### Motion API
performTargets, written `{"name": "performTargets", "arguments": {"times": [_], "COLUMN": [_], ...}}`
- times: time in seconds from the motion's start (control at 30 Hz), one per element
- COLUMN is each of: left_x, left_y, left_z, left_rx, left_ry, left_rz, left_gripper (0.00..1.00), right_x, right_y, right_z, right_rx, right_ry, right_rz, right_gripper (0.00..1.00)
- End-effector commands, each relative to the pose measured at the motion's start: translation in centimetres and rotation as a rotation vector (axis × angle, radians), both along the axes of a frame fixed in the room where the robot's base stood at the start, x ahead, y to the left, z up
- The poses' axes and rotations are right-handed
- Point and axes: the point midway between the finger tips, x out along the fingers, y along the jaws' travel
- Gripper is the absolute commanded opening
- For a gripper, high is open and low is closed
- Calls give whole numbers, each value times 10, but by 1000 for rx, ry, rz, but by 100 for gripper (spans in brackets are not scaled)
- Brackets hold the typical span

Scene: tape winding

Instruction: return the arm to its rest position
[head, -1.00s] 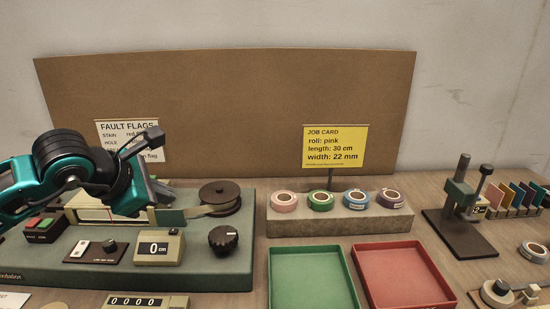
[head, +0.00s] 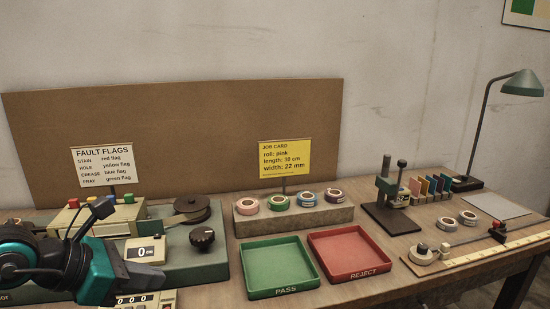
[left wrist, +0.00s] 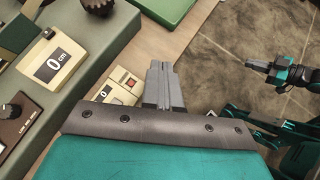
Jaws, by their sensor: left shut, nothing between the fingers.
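My left gripper (head: 101,208) is at the lower left of the head view, above the green winding machine (head: 205,262). In the left wrist view its grey fingers (left wrist: 158,70) are shut together with nothing between them, near the table's front edge. The machine's 0 cm display (head: 145,250) is beside the arm, and my arm hides part of the machine. A teal arm with a dark gripper (left wrist: 262,70), likely my right one, shows over the floor in the left wrist view; its jaws are too small to judge.
A green PASS tray (head: 280,267) and a red REJECT tray (head: 348,254) sit mid-table. Behind them several tape rolls stand on a block (head: 295,221). A press (head: 385,190), a lamp (head: 487,110) and a ruler (head: 490,250) are on the right. A counter box (left wrist: 125,82) is close to my left fingers.

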Motion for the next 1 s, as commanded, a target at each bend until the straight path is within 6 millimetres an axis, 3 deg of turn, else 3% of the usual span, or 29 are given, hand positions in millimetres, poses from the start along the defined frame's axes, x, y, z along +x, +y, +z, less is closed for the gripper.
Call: {"name": "performTargets", "arguments": {"times": [0.03, 0.1, 0.2, 0.3, 0.43, 0.53, 0.6, 0.77, 0.8, 0.9, 1.0], "left_x": [-10, -21, -31, -31, -23, -21, -27, -70, -84, -114, -133], "left_y": [-25, -53, -82, -90, -76, -55, -40, -21, -21, -24, -28], "left_z": [-5, -5, 2, 7, -7, -41, -78, -172, -191, -226, -244], "left_rx": [-162, -396, -757, -1121, -1568, -1878, -2073, -2393, 2392, 2149, 2010], "left_ry": [67, 161, 311, 473, 690, 856, 972, 1205, -1226, -1143, -1096], "left_rz": [-14, -11, 43, 164, 419, 688, 912, 1477, -1568, -1580, -1577], "left_gripper": [0, 0, 0, 0, 0, 0, 0, 0, 0, 0, 0], "right_x": [3, 7, 9, 7, 4, 2, 1, 0, 1, 1, 0], "right_y": [-1, -3, -5, -6, -8, -9, -10, -10, -10, -10, -10], "right_z": [5, 10, 15, 16, 15, 15, 16, 20, 22, 23, 23], "right_rx": [-2, -6, -10, -12, -16, -19, -21, -21, -20, -19, -18], "right_ry": [-9, -22, -28, -23, -13, -6, -3, -8, -11, -14, -12], "right_rz": [-1, -1, -4, -5, -7, -8, -9, -10, -10, -12, -14], "right_gripper": [0, 0, 0, 0, 0, 0, 0, 0, 0, 0, 0]}}
